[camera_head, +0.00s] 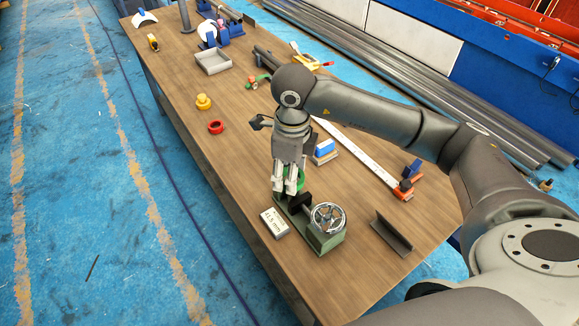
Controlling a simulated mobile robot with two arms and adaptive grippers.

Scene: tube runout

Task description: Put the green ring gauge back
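The green ring gauge (301,178) shows as a bright green curve behind and beside the fingers of my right gripper (284,189). Most of it is hidden by the fingers. The gripper points down over the back end of a dark green bench fixture (324,241) with a chrome handwheel (328,218). I cannot tell whether the fingers grip the ring or only stand beside it, nor whether the ring touches the fixture. A red ring (216,127) and a yellow ring piece (203,102) lie farther back on the table. My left gripper is not in view.
A block marked 41.5 mm (274,222) stands left of the fixture. A dark angle bar (392,235) lies to its right. A long pale rule (357,155) and a blue-and-white block (324,150) lie behind. The wooden table (235,170) is clear around the red ring.

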